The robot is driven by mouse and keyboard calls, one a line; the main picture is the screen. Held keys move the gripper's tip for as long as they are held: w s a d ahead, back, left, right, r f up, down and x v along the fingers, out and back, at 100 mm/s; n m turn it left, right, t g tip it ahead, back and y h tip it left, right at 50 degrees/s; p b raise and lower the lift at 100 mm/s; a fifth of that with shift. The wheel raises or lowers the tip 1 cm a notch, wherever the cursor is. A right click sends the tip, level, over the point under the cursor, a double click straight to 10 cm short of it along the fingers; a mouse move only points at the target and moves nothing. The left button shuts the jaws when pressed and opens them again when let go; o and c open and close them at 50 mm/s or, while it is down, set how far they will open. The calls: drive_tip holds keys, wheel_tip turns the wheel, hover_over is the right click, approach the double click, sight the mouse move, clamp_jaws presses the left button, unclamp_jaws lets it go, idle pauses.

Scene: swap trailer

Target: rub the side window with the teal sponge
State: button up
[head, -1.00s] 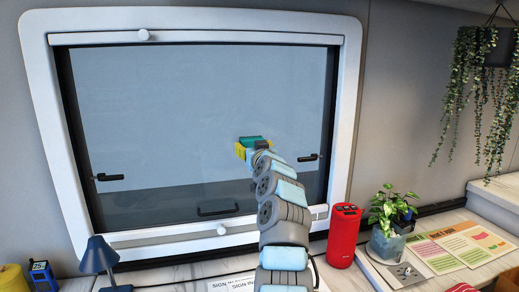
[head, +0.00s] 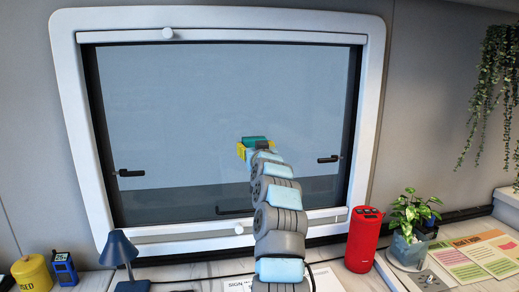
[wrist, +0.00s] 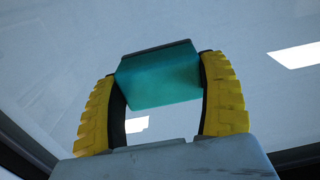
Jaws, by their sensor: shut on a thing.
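The side window (head: 190,110) is a large pane in a white frame with black latches, straight ahead in the head view. The teal sponge (head: 254,139) is in front of the pane, right of its middle; it also shows in the wrist view (wrist: 160,78). My gripper (head: 256,149) has yellow fingers, shut on the sponge from both sides in the wrist view. The sponge's far face is toward the glass. I cannot tell for sure whether it touches the pane. My arm hides part of the lower frame.
On the counter below the window stand a blue lamp (head: 119,250), a blue device (head: 64,268), a yellow cylinder (head: 32,273), a red speaker (head: 363,240) and a potted plant (head: 409,235). Printed sheets (head: 470,263) lie at right. A hanging plant (head: 492,90) is at upper right.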

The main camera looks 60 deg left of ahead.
sight(288, 139)
drive_tip(key=shift+w+r+p, duration=0.1)
drive_tip(key=shift+r+p, duration=0.2)
drive_tip(key=shift+r, duration=0.05)
drive_tip(key=shift+w+d+r, duration=0.1)
drive_tip(key=shift+w+d, duration=0.05)
drive_tip(key=shift+w, duration=0.3)
drive_tip(key=shift+w+d+r, duration=0.1)
drive_tip(key=shift+w+d, duration=0.05)
drive_tip(key=shift+w, duration=0.3)
drive_tip(key=shift+w+d+p, duration=0.2)
drive_tip(key=shift+w+p, duration=0.05)
drive_tip(key=shift+w, duration=0.4)
drive_tip(key=shift+w+d+p, duration=0.25)
drive_tip(key=shift+w+p, duration=0.05)
drive_tip(key=shift+w, duration=0.3)
drive_tip(key=shift+w+d+p, duration=0.2)
drive_tip(key=shift+w+p, duration=0.05)
drive_tip(key=shift+w, duration=0.4)
drive_tip(key=shift+w+d+f+p, duration=0.15)
drive_tip(key=shift+w, duration=0.3)
drive_tip(key=shift+w+d+f+p, duration=0.1)
drive_tip(key=shift+w+f+p, duration=0.05)
drive_tip(key=shift+w, duration=0.25)
drive_tip(key=shift+w+d+r+p, duration=0.1)
drive_tip(key=shift+w+d+p, duration=0.2)
drive_tip(key=shift+w, duration=0.55)
drive_tip(key=shift+w+d+r+p, duration=0.1)
drive_tip(key=shift+w+d+p, duration=0.2)
drive_tip(key=shift+w, duration=0.55)
